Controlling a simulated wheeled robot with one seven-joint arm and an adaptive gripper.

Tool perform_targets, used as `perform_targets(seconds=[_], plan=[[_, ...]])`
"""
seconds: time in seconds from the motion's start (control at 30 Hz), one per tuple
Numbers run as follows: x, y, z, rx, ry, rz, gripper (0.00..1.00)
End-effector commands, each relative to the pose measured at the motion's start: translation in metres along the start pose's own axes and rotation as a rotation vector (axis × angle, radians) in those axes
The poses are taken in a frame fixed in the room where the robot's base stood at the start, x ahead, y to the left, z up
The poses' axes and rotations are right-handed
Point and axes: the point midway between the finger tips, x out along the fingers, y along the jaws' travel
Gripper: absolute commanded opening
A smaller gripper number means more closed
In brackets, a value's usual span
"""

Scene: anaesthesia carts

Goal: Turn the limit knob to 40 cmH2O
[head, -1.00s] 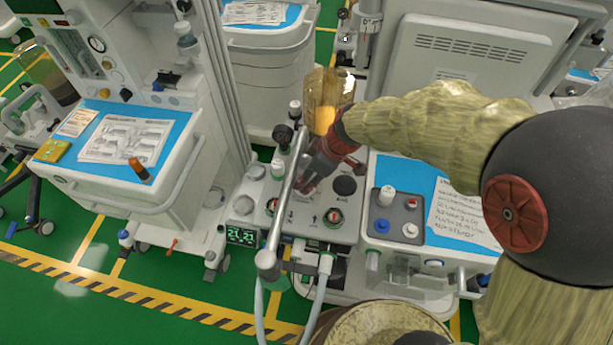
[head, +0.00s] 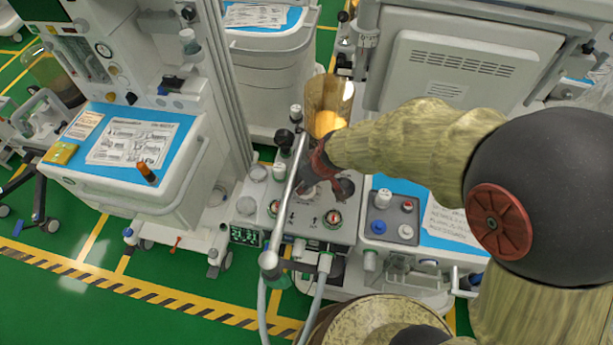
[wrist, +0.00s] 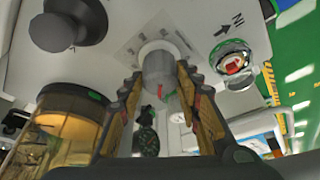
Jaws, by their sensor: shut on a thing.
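The limit knob (wrist: 159,72) is a light grey cylinder with a small red mark on its side, in the upper middle of the wrist view. A printed label or scale shows on the panel behind it, too blurred to read. My gripper (wrist: 160,80) is shut on the knob, with one finger on each side. In the head view my gripper (head: 318,190) reaches down onto the grey control panel (head: 310,234) and hides the knob there. The knob's setting cannot be read.
A black knob (wrist: 72,24) and a round port with a red centre (wrist: 233,63) flank the limit knob. An amber canister (head: 328,104) stands just behind my gripper. A metal pole (head: 288,190) crosses the panel's left part. A blue-topped cart (head: 120,185) stands left.

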Motion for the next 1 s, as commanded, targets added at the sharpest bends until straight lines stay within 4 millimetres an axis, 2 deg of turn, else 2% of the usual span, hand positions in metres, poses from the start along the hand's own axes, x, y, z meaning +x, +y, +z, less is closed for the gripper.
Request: perform_targets(seconds=[0.5,0.53,0.83,1.0], plan=[[0.0002,0.0001,-0.0003,0.026,0.001,0.012,0.08],[0.0002,0.0001,-0.0003,0.026,0.001,0.012,0.34],[0.0002,0.0000,-0.0002,0.026,0.000,0.011,0.51],[0.0002,-0.0001,-0.0001,0.026,0.000,0.011,0.52]])
